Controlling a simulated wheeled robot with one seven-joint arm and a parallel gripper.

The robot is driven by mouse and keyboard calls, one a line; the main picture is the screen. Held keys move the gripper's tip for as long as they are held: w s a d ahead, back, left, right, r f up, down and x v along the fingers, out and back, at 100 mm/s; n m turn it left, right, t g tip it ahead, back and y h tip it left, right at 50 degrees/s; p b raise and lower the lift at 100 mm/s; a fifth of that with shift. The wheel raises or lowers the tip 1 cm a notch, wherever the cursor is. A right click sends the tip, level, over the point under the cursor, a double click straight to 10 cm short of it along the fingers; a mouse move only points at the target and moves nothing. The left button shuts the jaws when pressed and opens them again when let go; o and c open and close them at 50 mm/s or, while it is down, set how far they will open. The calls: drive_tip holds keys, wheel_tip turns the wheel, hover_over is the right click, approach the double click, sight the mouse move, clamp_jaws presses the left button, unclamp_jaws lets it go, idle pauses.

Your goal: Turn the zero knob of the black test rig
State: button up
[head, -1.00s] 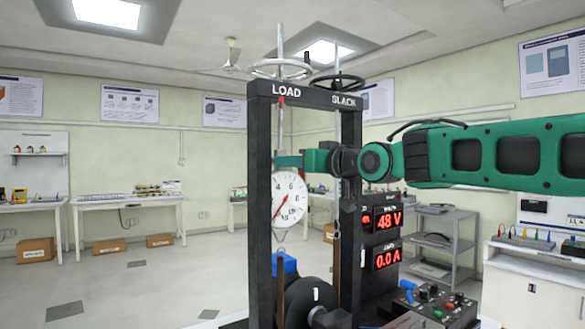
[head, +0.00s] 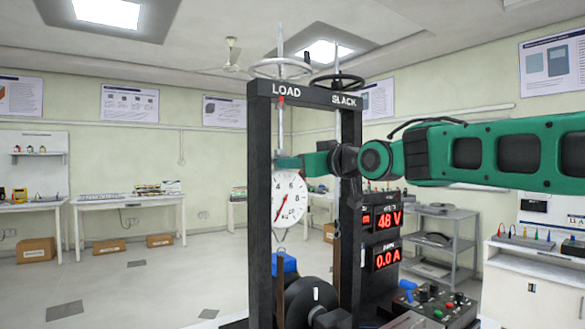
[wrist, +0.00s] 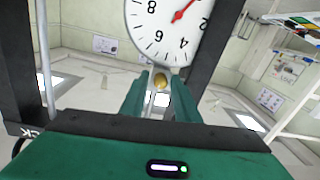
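The black test rig (head: 260,200) stands in the middle of the head view, with LOAD and SLACK on its top beam. A white round dial (head: 290,200) with a red pointer hangs between its posts; the dial shows upside down in the wrist view (wrist: 165,30). A small brass knob (wrist: 160,81), apparently the zero knob, sits at the dial's top edge. My gripper (wrist: 160,97) is open, with a green finger on each side of the knob and visible gaps. In the head view my gripper (head: 288,161) hides the knob.
The rig's posts flank the dial; my gripper reaches past the right post (head: 350,215). Handwheels (head: 280,67) sit on top. Red displays (head: 388,221) and a control box (head: 440,303) stand at the lower right. Benches (head: 125,200) line the far walls.

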drive_tip(key=shift+o, duration=0.2)
drive_tip(key=v, duration=1)
drive_tip(key=shift+s+d, duration=0.2)
drive_tip(key=shift+d, duration=0.1)
